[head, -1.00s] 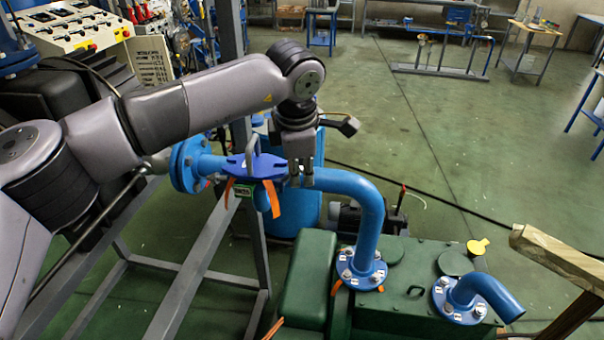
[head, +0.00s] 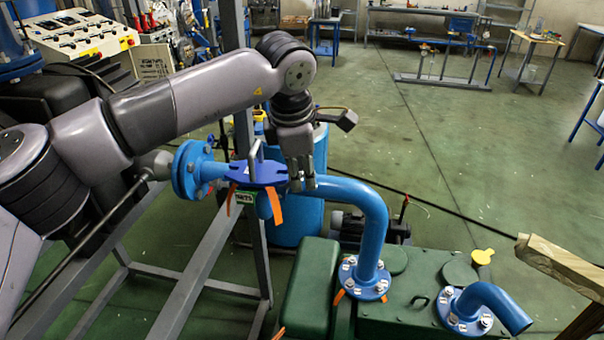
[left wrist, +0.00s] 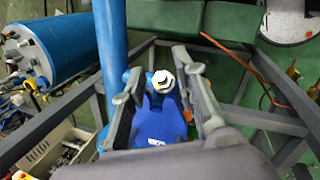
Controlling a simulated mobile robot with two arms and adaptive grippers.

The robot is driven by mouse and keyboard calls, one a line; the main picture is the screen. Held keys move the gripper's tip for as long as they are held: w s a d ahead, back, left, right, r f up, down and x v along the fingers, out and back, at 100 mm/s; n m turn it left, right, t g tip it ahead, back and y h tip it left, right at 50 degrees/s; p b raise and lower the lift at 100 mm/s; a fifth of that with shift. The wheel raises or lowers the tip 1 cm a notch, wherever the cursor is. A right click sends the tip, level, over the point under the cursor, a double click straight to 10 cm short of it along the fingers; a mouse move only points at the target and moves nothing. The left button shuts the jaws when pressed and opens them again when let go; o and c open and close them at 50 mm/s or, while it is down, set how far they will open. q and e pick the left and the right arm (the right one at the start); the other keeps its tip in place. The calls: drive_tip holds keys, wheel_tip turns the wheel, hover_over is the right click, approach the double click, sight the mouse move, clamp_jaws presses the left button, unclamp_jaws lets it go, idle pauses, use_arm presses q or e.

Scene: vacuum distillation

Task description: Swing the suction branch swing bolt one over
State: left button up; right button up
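The suction branch is a blue pipe (head: 355,190) with a dark blue flat cover (head: 255,174) that has a grey handle and orange tags. My left gripper (head: 303,184) points down at the cover's right end, by the pipe. In the left wrist view, the dark blue cover (left wrist: 155,122) lies between the two spread fingers. A pale round bolt head or nut (left wrist: 163,80) shows at the cover's far end, between the fingertips, with gaps visible on both sides. My left gripper (left wrist: 160,80) is open there. I cannot tell its height above the bolt. My right gripper is not in view.
A grey metal frame (head: 190,285) stands below the pipe. A green machine (head: 400,300) with a short blue elbow pipe (head: 492,300) is at the lower right. A wooden beam (head: 560,262) juts in at the right. Open green floor (head: 440,150) lies beyond.

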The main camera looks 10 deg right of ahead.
use_arm(q)
drive_tip(key=v, duration=1)
drive_tip(key=shift+a+r, duration=0.15)
drive_tip(key=shift+r, duration=0.2)
drive_tip(key=shift+s, duration=0.1)
